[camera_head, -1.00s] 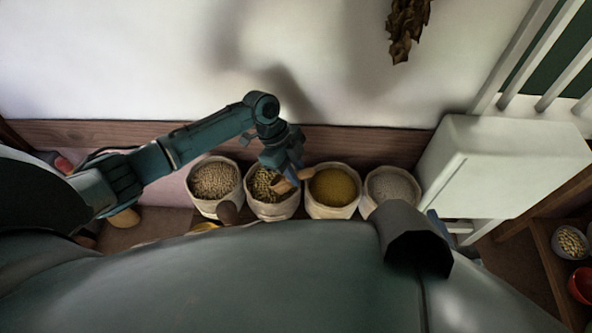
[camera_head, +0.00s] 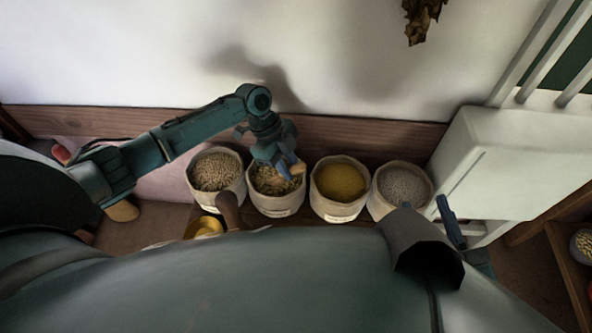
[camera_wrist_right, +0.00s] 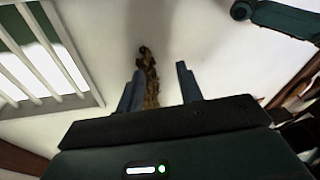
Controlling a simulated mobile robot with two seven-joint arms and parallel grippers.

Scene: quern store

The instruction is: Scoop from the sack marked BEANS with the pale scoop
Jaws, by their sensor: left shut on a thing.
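Several cloth sacks stand in a row against the wall in the head view; their labels are too small to read. The second sack from the left (camera_head: 282,207) holds mottled tan contents. My left gripper (camera_head: 284,163) is over this sack, shut on a tan scoop (camera_head: 297,169). The scoop is at the sack's mouth, largely hidden by the gripper; I cannot tell whether it holds anything. My right gripper (camera_wrist_right: 160,88) is open and empty in the right wrist view, pointing at the wall. One blue finger of it also shows in the head view.
The leftmost sack (camera_head: 215,171) holds pale pellets, the third yellow grain (camera_head: 342,182), the rightmost greyish grain (camera_head: 404,187). A white cabinet (camera_head: 507,165) stands right of the sacks.

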